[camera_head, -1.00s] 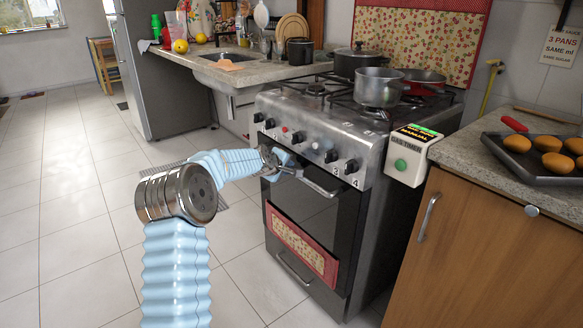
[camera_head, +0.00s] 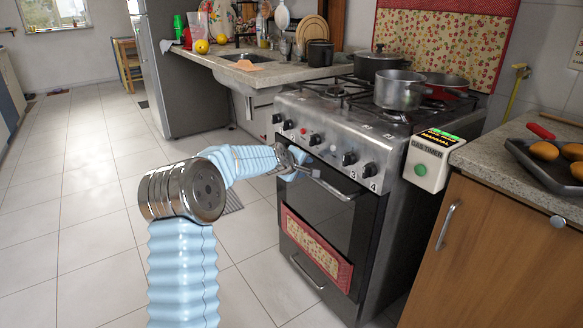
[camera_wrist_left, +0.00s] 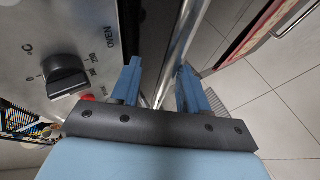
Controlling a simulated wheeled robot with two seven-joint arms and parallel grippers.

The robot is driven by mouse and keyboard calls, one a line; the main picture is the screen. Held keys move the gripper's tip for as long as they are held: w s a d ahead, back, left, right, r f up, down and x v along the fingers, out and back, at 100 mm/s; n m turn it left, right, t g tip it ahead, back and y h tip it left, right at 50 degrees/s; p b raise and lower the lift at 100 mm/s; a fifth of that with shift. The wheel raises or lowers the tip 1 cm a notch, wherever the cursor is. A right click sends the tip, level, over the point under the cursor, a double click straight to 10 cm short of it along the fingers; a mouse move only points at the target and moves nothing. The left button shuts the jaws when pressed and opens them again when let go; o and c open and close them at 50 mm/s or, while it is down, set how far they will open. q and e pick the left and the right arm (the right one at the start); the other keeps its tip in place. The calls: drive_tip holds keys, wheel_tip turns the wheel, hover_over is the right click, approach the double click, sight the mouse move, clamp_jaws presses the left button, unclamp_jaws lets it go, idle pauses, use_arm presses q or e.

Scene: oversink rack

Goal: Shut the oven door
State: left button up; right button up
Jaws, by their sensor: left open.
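The oven door (camera_head: 318,217) is the dark glass front of the steel stove (camera_head: 345,135), with a red-bordered cloth panel on its lower part. It stands upright, close against the stove front; I cannot tell whether a small gap remains. Its metal handle (camera_head: 334,188) runs along its top. My left gripper (camera_head: 297,162) is at the handle's left end, just below the knobs. In the left wrist view, its blue fingers (camera_wrist_left: 160,85) are open, and the handle bar (camera_wrist_left: 182,45) passes between them without being clamped. My right gripper is not in view.
Pots (camera_head: 400,90) stand on the stove top. A gas timer box (camera_head: 427,160) is at the stove's right, beside a wooden cabinet (camera_head: 490,255) with a baking tray (camera_head: 550,160) on its counter. A sink counter (camera_head: 265,70) is behind left. The tiled floor (camera_head: 90,220) at left is clear.

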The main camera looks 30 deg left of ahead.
use_arm(q)
drive_tip(key=b+v, duration=0.1)
drive_tip(key=v, duration=0.9)
drive_tip(key=shift+s+a, duration=0.3)
drive_tip(key=shift+s, duration=0.15)
drive_tip(key=s+d+f+m+g+h, duration=0.1)
drive_tip(key=s+d+f+m+g, duration=0.1)
drive_tip(key=d+f, duration=0.6)
drive_tip(key=s+d+f+m+g+h, duration=0.1)
drive_tip(key=s+d+f+m+g, duration=0.2)
drive_tip(key=f, duration=0.9)
drive_tip(key=s+d+f+m+h, duration=0.1)
drive_tip(key=s+d+f+m, duration=0.1)
drive_tip(key=d+f, duration=0.7)
drive_tip(key=s+d+f+m+g, duration=0.2)
drive_tip(key=s+d+f, duration=0.2)
drive_tip(key=s, duration=0.4)
drive_tip(key=s+d+f+m+g+h, duration=0.1)
drive_tip(key=s+d+f+m+g, duration=0.1)
drive_tip(key=s+d+f, duration=0.2)
drive_tip(key=s+d+f+m+g+h, duration=0.1)
drive_tip(key=s+d+f, duration=0.4)
drive_tip(key=s, duration=0.7)
wheel_tip(320, 180, down, 2)
drive_tip(key=shift+f+m+g, duration=0.15)
drive_tip(key=shift+m+g, duration=0.35)
drive_tip(key=shift+m, duration=0.5)
drive_tip(key=shift+d, duration=0.1)
